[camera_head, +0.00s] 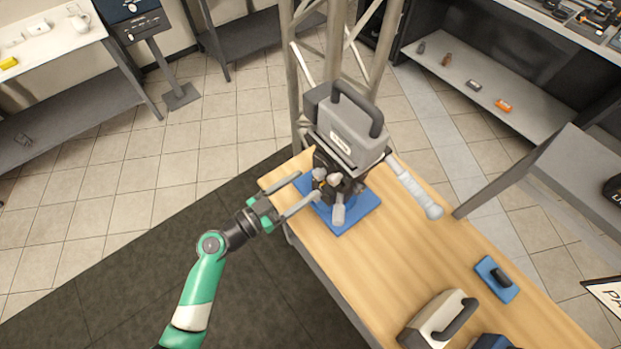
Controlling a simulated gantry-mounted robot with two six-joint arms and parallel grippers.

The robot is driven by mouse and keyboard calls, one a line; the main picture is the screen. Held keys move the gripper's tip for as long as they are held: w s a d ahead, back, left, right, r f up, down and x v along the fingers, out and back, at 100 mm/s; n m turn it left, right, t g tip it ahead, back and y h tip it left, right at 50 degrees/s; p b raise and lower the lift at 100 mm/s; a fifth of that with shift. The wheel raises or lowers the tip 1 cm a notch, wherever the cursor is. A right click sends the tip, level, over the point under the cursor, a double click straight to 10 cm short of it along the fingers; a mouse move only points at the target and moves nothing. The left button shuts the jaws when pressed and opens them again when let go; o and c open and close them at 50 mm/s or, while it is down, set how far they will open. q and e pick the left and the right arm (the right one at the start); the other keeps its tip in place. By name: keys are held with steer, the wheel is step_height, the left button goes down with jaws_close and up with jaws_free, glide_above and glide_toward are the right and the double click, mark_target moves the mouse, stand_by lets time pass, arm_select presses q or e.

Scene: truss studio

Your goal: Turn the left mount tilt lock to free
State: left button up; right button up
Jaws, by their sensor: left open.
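The left mount (347,140) stands on a blue base plate (358,215) at the far end of the wooden table. It has a grey box-like head with a dark handle on top and a pale pan handle (413,190) sticking out to the right. Several small grey knobs and levers (338,212) sit low on its dark body; I cannot tell which one is the tilt lock. My left gripper (308,187) is open, its two fingers pointing at the knobs from the left. I cannot tell whether it touches them. My right gripper is not in view.
A metal truss (297,80) rises behind the mount. A blue plate with a dark handle (497,279) and a pale case (437,318) lie nearer on the table (400,265). The table between them and the mount is clear. Shelves stand at the back right.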

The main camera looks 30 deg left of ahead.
mark_target(316, 178)
arm_select(q)
steer(key=x, duration=0.3)
steer(key=shift+w, duration=0.1)
steer(key=shift+c, duration=0.2)
jaws_close()
